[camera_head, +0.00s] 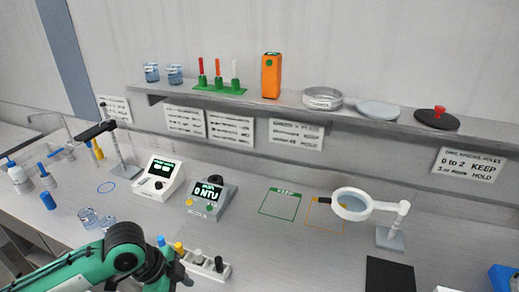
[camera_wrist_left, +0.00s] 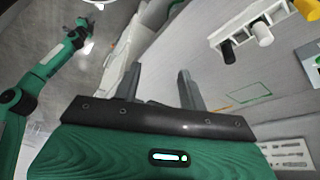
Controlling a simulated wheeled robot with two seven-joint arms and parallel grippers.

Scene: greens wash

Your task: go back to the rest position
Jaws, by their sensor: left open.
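My left arm comes in from the lower left in the head view, and its gripper end (camera_head: 168,272) is low at the front edge, next to a white rack (camera_head: 205,264) with small colored-cap vials. In the left wrist view my left gripper (camera_wrist_left: 158,86) has its two dark fingers apart with nothing between them. The white rack with a black, a white and a yellow piece shows there at the upper right (camera_wrist_left: 247,36). My other green arm (camera_wrist_left: 48,65) shows at the left of the wrist view; its jaws are too small to read.
On the counter are a white meter (camera_head: 158,183), a grey turbidity meter (camera_head: 212,198) reading 0 NTU, a magnifier lamp (camera_head: 390,236), a black mat (camera_head: 390,275) and glass beakers (camera_head: 90,219). A shelf (camera_head: 280,104) behind holds dishes and an orange box (camera_head: 271,76). The middle counter is fairly clear.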

